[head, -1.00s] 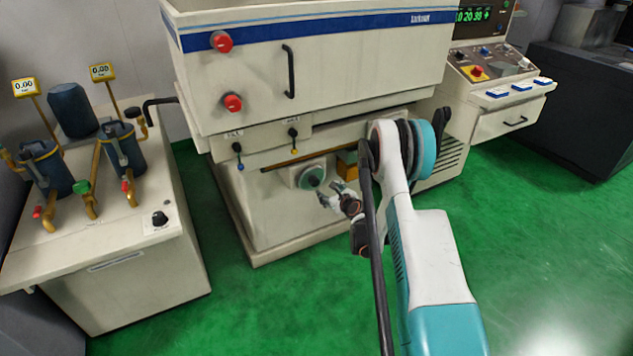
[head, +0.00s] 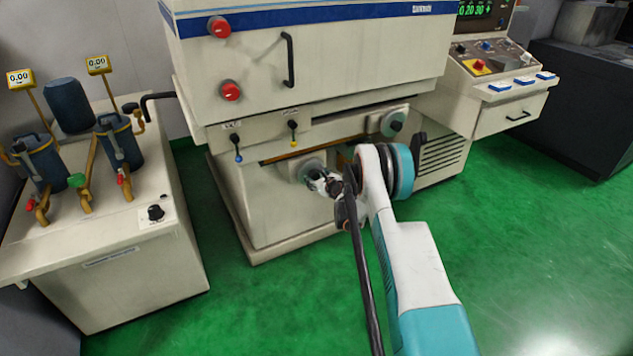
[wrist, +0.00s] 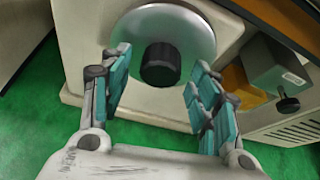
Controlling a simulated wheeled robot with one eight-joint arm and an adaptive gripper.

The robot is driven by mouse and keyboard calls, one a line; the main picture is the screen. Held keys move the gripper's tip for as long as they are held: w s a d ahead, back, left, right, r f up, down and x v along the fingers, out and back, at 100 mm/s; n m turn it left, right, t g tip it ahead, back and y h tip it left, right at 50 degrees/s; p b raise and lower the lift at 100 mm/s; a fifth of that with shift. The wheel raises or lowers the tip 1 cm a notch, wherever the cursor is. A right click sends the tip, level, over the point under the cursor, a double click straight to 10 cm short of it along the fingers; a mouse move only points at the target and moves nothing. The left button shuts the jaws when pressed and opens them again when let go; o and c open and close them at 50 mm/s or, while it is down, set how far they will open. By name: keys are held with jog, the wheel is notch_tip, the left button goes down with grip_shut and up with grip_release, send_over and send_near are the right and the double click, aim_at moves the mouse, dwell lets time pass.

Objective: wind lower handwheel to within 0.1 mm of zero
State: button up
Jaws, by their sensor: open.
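The lower handwheel (wrist: 190,35) is a round grey disc with a black hub knob (wrist: 161,64), low on the machine's front. In the head view the lower handwheel (head: 309,166) is partly covered by my gripper (head: 327,184). In the wrist view my gripper (wrist: 157,88) is open, with its teal-padded fingers on either side of the black knob and a gap on each side. Whether the fingertips reach beside the knob or stop short of it, I cannot tell. A green digital readout (head: 478,9) shows on the console, its digits partly cut off.
An upper handwheel (head: 392,123) sits higher to the right. A grey box with a black knob (wrist: 278,66) and a yellow block (wrist: 243,86) are right of my gripper. A bench with pumps and gauges (head: 110,225) stands left. The green floor in front is clear.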

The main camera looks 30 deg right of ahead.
jog(key=shift+w+f, duration=0.1)
jog(key=shift+w, duration=0.25)
jog(key=shift+c, duration=0.5)
jog(key=c, duration=1)
jog(key=shift+o, duration=0.2)
jog(key=n+h, duration=0.2)
jog(key=n, duration=0.1)
jog(key=shift+a+t, duration=0.15)
jog(key=shift+t, duration=0.15)
jog(key=shift+n+t+h, duration=0.4)
jog(key=shift+n+h, duration=0.7)
jog(key=shift+n, duration=0.7)
